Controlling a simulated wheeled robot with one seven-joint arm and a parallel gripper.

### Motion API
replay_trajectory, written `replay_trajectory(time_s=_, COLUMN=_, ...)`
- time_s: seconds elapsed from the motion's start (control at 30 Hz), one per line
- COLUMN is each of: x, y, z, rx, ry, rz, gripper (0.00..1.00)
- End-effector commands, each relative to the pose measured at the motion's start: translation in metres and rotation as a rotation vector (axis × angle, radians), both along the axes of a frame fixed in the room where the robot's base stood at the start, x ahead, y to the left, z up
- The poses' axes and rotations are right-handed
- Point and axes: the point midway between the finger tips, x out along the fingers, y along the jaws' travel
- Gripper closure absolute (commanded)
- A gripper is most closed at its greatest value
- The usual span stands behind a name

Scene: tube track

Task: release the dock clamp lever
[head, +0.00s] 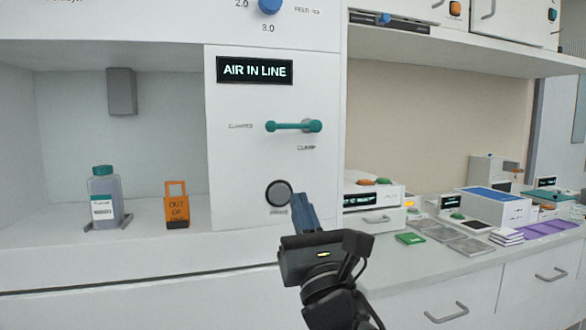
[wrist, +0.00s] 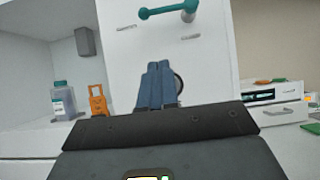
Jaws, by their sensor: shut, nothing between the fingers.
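The dock clamp lever (head: 292,126) is a teal bar on the white panel, lying horizontal, with its round hub at the right end and a knob at the left. A label sits to its left and "CLAMP" is below it. It also shows at the top of the wrist view (wrist: 168,11). My gripper (head: 300,198) is below the lever, in front of the panel, apart from it. Its blue fingers are together and empty in the wrist view (wrist: 159,68). They partly cover the dark round button (head: 279,193) on the panel.
A display (head: 254,70) above the lever reads "AIR IN LINE". Right, the counter holds instruments and a green plate (head: 409,238). The panel around the lever is clear.

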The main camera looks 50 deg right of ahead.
Motion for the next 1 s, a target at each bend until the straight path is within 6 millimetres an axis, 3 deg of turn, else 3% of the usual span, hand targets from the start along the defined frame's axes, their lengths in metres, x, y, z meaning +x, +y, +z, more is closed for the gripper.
replay_trajectory(time_s=0.53, x=0.067, y=-0.046, z=0.059, rx=0.001, ry=-0.003, rz=0.000, gripper=1.00)
replay_trajectory(time_s=0.7, x=0.069, y=-0.048, z=0.083, rx=-0.001, ry=-0.003, rz=0.000, gripper=1.00)
replay_trajectory(time_s=1.0, x=0.072, y=-0.049, z=0.093, rx=0.001, ry=-0.001, rz=0.001, gripper=1.00)
